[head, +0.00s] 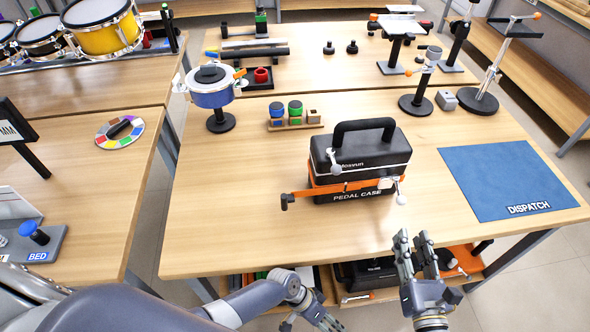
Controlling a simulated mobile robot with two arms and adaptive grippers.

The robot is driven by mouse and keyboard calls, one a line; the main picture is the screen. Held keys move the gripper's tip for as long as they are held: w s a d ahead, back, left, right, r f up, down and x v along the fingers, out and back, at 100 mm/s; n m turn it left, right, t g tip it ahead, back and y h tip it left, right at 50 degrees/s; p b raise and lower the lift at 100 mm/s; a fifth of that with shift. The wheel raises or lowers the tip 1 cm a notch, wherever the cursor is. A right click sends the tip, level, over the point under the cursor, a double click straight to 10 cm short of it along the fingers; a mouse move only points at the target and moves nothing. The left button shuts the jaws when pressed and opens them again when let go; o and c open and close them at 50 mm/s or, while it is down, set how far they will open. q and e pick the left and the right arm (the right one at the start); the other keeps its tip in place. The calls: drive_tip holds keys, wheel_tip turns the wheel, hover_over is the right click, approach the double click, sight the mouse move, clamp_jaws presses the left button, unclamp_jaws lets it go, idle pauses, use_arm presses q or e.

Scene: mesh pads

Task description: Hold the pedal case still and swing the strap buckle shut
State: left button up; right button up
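The black pedal case (360,196) stands upright on the middle table, its carry handle up. An orange strap (325,187) runs around its front. A bar with a black knob (287,201) sticks out to the left from the strap. A light grey lever (334,162) stands at the front left, and another grey lever (399,192) hangs at the right corner. I cannot tell which part is the buckle. My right gripper (414,241) is open and empty, in front of the case and apart from it. My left gripper (322,318) is low at the bottom edge, partly cut off, its fingers unclear.
A blue dispatch mat (505,178) lies bare to the right. A wooden rack of colored pieces (295,124) and a blue drum on a stand (212,92) are behind left. Black stands are at the back right. The tabletop left of the case is clear.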

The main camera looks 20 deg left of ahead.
use_arm(q)
drive_tip(key=s+d+r+m+g+h, duration=0.1)
drive_tip(key=d+r+m+g, duration=0.25)
drive_tip(key=r, duration=0.55)
drive_tip(key=s+d+r+m+g+h, duration=0.15)
drive_tip(key=d+r+m, duration=0.3)
drive_tip(key=r, duration=0.55)
drive_tip(key=w+a+r+t+y, duration=0.1)
drive_tip(key=w+a+r+y, duration=0.1)
drive_tip(key=w+a, duration=0.3)
drive_tip(key=w+a+r+y, duration=0.2)
drive_tip(key=w+a+r, duration=0.2)
drive_tip(key=w+a, duration=0.1)
drive_tip(key=w+a+r+t+y, duration=0.1)
drive_tip(key=w+a+r+y, duration=0.1)
drive_tip(key=w+a, duration=0.3)
drive_tip(key=shift+r+t, duration=0.3)
drive_tip(key=shift+r, duration=0.25)
drive_tip(key=w+a+r+n+t+y, duration=0.1)
drive_tip(key=w+a+r+t+y, duration=0.25)
drive_tip(key=w+a+r, duration=0.55)
drive_tip(key=shift+g, duration=0.25)
drive_tip(key=f, duration=0.7)
drive_tip(key=s+a+f, duration=0.1)
drive_tip(key=f, duration=0.2)
drive_tip(key=shift+a+f, duration=0.1)
drive_tip(key=shift+f, duration=0.1)
clamp_jaws()
